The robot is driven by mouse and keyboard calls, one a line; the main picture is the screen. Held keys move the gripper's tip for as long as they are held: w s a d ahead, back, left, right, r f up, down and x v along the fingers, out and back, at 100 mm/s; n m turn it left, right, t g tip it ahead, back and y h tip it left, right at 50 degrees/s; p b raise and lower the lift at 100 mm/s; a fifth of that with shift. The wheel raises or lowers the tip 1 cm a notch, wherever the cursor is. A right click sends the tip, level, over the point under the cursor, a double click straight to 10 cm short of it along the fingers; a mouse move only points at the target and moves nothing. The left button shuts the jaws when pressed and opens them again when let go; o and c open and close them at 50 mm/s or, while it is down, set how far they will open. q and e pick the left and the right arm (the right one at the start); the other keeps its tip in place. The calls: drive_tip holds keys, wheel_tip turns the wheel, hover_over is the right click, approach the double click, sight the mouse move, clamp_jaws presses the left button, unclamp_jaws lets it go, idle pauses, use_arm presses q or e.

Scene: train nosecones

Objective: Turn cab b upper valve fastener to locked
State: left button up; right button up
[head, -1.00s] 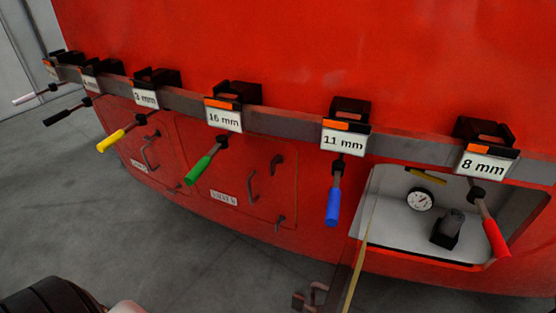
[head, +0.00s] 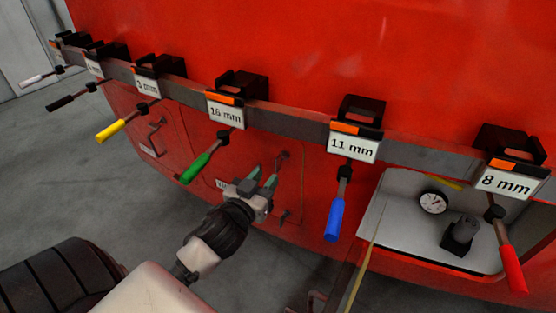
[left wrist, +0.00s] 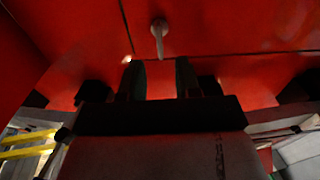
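The upper valve fastener (head: 284,156) is a small dark lever at the top right of the red valve door (head: 260,150). In the left wrist view the fastener (left wrist: 159,36) is a grey lever hanging roughly straight down. My left gripper (head: 267,173) is open in front of the valve door, just below and left of the fastener in the head view. In the left wrist view its two fingers (left wrist: 160,68) stand apart and empty, with the lever above and between their tips. A lower fastener (head: 285,215) shows on the door's right side. My right gripper is out of view.
A grey rail (head: 300,126) with labelled black holders runs above. Coloured-handled tools hang there, the green (head: 195,168) and blue (head: 334,217) ones flanking my left gripper. An open compartment (head: 395,225) with a gauge (head: 433,202) lies right.

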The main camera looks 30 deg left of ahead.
sight(276, 166)
use_arm(q)
drive_tip(key=w, duration=0.4)
drive_tip(key=w+p, duration=0.1)
drive_tip(key=w, duration=0.1)
drive_tip(key=shift+w+a, duration=0.35)
clamp_jaws()
